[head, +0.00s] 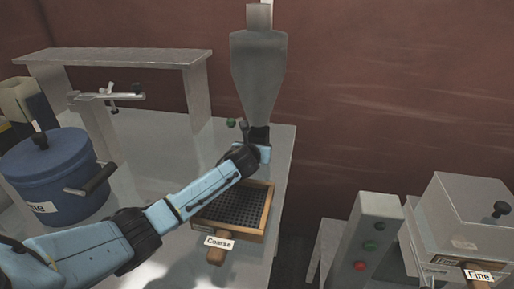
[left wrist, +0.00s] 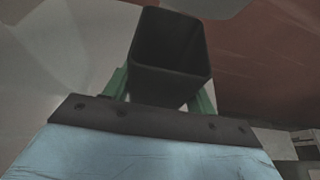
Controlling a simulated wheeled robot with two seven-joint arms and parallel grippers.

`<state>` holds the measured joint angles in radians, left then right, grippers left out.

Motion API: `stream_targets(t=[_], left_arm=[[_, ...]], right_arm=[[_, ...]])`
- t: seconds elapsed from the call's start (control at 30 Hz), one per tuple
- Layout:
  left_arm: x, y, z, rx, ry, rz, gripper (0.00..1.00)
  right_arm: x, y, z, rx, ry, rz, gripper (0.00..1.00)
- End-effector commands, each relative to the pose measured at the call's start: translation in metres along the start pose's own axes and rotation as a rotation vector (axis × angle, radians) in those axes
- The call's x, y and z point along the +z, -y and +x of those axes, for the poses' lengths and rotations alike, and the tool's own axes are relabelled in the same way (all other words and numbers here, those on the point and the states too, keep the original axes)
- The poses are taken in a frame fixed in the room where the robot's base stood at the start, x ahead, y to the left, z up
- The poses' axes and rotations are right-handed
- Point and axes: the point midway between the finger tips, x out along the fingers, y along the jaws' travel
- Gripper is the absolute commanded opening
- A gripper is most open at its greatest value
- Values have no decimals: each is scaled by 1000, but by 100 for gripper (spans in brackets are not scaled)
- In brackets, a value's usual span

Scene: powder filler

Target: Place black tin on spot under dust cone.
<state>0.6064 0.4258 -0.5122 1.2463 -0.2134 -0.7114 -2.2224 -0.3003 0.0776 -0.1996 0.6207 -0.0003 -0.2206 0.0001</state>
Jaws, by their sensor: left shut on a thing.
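The black tin (head: 260,133) is directly below the grey dust cone (head: 258,75) in the head view, close under its lower end. My left gripper (head: 256,152) reaches in from the left and is shut on the tin. In the left wrist view the tin (left wrist: 171,55) is a dark, square, open-topped box between the green fingers of my left gripper (left wrist: 162,92). The spot under the cone is hidden, and I cannot tell whether the tin touches the surface below. My right gripper is not in view.
A sieve tray labelled Coarse (head: 262,217) lies under my left forearm. A blue pot (head: 50,172) stands at left on the grey table (head: 278,160). A metal shelf (head: 120,57) stands behind. A button box (head: 367,240) and a container labelled Fine (head: 465,215) are at right.

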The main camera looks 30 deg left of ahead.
Motion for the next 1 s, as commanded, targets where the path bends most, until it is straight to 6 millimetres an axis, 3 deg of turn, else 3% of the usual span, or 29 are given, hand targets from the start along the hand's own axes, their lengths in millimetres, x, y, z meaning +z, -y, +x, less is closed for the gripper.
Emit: stream_targets(t=[0.23, 0.27, 0.4, 0.77, 1.0], left_arm=[[-1, 0, 1, 1, 1, 1, 28], [-1, 0, 1, 1, 0, 1, 59], [-1, 0, 1, 1, 0, 1, 77], [2, 0, -1, 1, 1, -1, 78], [2, -1, -27, 0, 0, 3, 78]], right_arm=[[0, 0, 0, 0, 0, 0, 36], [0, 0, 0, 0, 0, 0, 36], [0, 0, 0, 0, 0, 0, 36], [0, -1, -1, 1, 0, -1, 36], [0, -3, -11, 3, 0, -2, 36]])
